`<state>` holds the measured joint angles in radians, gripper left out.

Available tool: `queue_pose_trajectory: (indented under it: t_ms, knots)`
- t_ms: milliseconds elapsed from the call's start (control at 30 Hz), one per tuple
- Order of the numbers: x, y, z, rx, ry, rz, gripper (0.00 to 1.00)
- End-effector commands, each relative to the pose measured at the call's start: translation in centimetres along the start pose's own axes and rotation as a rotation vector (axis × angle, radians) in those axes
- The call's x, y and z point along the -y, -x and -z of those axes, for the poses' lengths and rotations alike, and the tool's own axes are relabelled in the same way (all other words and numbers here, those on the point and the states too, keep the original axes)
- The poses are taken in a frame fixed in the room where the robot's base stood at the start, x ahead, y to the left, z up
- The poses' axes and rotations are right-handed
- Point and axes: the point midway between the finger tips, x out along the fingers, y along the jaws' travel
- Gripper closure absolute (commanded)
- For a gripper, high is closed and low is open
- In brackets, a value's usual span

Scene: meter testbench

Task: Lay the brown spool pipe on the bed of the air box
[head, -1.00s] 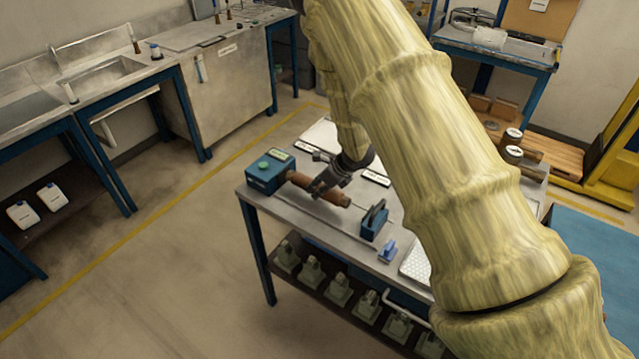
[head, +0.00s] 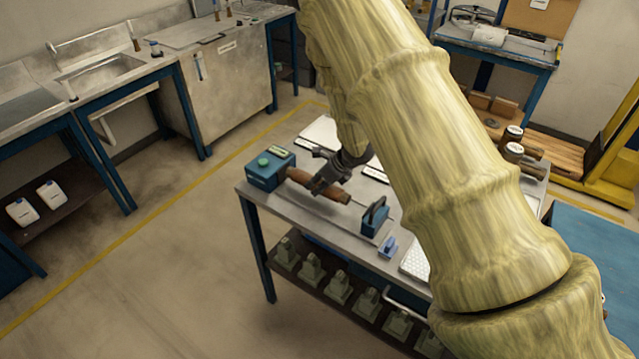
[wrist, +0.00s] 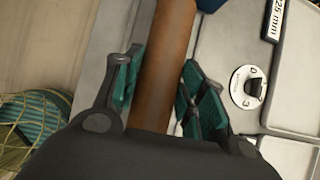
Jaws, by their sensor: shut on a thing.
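The brown spool pipe (head: 330,195) lies lengthwise between a blue end box (head: 270,168) and a blue clamp-like block (head: 375,217), which appear to belong to the air box. My gripper (head: 325,186) is shut on the pipe from above, about its middle. In the wrist view the pipe (wrist: 166,65) runs between the two green-padded fingers of my gripper (wrist: 160,95). The pipe's left end is close to the blue box; a gap shows at its right end. Whether the pipe touches the bed below cannot be told.
The grey bench top (head: 285,208) carries a small blue item (head: 388,248) and a white keyboard-like thing (head: 415,265). A round dial (wrist: 248,87) sits on a pale panel beside the pipe. My arm hides much of the bench's right side.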

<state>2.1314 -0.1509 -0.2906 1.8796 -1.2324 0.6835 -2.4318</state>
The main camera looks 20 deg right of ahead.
Motion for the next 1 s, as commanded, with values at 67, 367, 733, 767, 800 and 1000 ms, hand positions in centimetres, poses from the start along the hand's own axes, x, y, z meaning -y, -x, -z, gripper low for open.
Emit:
queue_pose_trajectory:
  t_ms: [67,367,733,767,800,1000]
  knots:
    - [0.0,0.1,-0.1,0.001,0.0,0.0,1.0]
    - [0.0,0.0,-0.1,0.001,0.0,0.0,1.0]
    - [0.1,-0.6,0.2,0.001,0.0,0.0,1.0]
    - [0.1,-0.6,0.3,0.001,0.0,0.0,1.0]
    - [0.1,-0.7,0.3,0.001,0.0,0.0,1.0]
    - [0.1,-1.0,0.5,0.001,0.0,0.0,1.0]
